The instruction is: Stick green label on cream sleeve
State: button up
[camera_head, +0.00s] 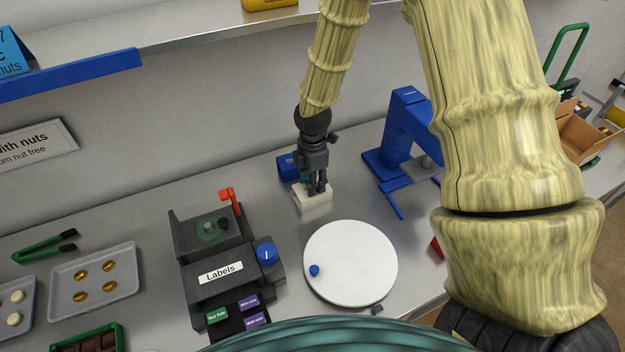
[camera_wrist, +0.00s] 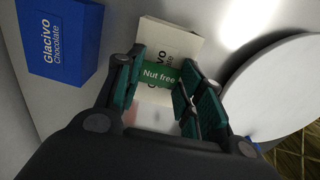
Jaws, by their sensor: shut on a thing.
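The cream sleeve (camera_head: 312,203) lies on the steel counter left of the blue press. In the wrist view the cream sleeve (camera_wrist: 172,40) bears the words Glacivo Chocolate. My gripper (camera_head: 318,190) points down right over it. In the wrist view my gripper (camera_wrist: 162,95) has its fingers on both sides of a green label (camera_wrist: 159,75) reading Nut free. The label lies across the front of the sleeve's face; I cannot tell whether it touches. Another green label (camera_head: 216,316) sits on the label dispenser (camera_head: 220,272) beside purple ones.
A blue Glacivo sleeve (camera_wrist: 62,42) stands close to the left of my gripper. A white turntable (camera_head: 350,265) is in front, and a blue press (camera_head: 405,130) to the right. A tray (camera_head: 68,291) with several gold pieces lies at the left. A shelf hangs behind.

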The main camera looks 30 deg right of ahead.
jog(key=o, duration=0.7)
notch_tip(320, 180, up, 12)
jog(key=shift+f, duration=0.1)
dwell(0.3)
jog(key=shift+d, duration=0.1)
dwell(0.8)
